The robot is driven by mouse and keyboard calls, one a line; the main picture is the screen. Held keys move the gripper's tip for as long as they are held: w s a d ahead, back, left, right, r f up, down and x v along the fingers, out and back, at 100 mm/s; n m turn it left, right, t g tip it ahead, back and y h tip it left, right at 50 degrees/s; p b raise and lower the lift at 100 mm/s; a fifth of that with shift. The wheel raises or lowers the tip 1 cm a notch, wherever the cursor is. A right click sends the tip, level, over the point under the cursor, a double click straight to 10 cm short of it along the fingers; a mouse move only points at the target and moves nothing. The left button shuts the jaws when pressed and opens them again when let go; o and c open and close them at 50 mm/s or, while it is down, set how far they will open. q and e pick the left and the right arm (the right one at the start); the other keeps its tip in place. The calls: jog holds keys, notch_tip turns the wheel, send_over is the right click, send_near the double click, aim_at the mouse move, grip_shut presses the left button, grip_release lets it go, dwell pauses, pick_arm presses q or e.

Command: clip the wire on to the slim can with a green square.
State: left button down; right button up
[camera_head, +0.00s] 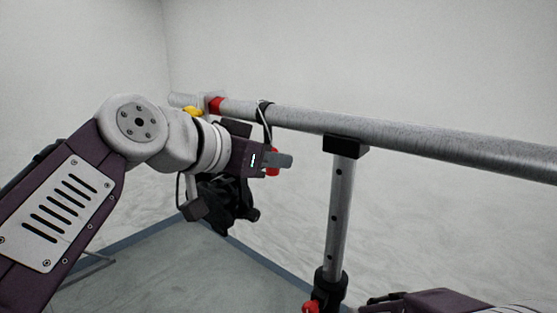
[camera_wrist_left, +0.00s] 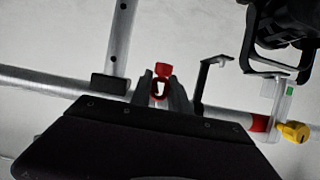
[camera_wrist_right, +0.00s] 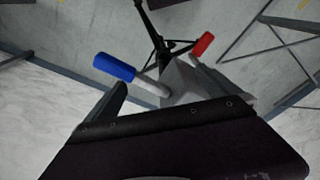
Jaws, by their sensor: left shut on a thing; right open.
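My left gripper (camera_head: 280,161) is shut on a small red ring-shaped clip (camera_wrist_left: 161,88), held just below the horizontal pipe (camera_head: 400,145). A thin black wire (camera_head: 265,118) goes from the pipe down toward this gripper; its full course is hidden. A black can (camera_head: 228,205) hangs behind my left wrist, partly covered by the arm. In the left wrist view its dark body and yoke (camera_wrist_left: 287,28) stand at the upper right. A green square (camera_wrist_left: 290,91) shows on the pale clamp under it. My right gripper (camera_wrist_right: 160,92) is open; nothing is visibly gripped.
A yellow knob (camera_wrist_left: 295,131) sits by the clamp beside a red band (camera_wrist_left: 258,123) on the pipe. A stand post (camera_head: 339,205) holds the pipe right of my left gripper. Blue (camera_wrist_right: 114,68) and red (camera_wrist_right: 203,43) handles show near my right gripper.

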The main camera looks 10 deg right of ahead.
pick_arm(q)
jog(key=shift+w+a+f+p, duration=0.15)
jog(key=shift+w+a+p, duration=0.2)
jog(key=shift+w+a, duration=0.85)
jog(key=shift+w+a+f+p, duration=0.25)
jog(key=shift+w+a, duration=0.35)
jog(key=shift+w, duration=1.25)
jog(key=shift+w+a+f+p, duration=0.1)
jog(key=shift+w+a+p, duration=0.3)
jog(key=shift+w+a, duration=0.8)
jog(key=shift+w+a+f+p, duration=0.1)
jog(key=shift+w+a+p, duration=1.05)
jog(key=shift+w, duration=0.65)
jog(key=shift+w+a+p, duration=1.1)
jog(key=shift+w+a, duration=0.1)
jog(key=shift+w, duration=0.65)
jog(key=shift+w+a+f+p, duration=0.1)
jog(key=shift+w+a+p, duration=1.05)
jog(key=shift+w, duration=0.65)
pick_arm(e)
notch_tip(320, 180, up, 8)
jog(key=shift+f, duration=0.25)
pick_arm(q)
jog(key=shift+s+b, duration=0.25)
jog(key=shift+b, duration=0.1)
pick_arm(e)
jog(key=shift+w+f, duration=0.1)
jog(key=shift+f, duration=0.2)
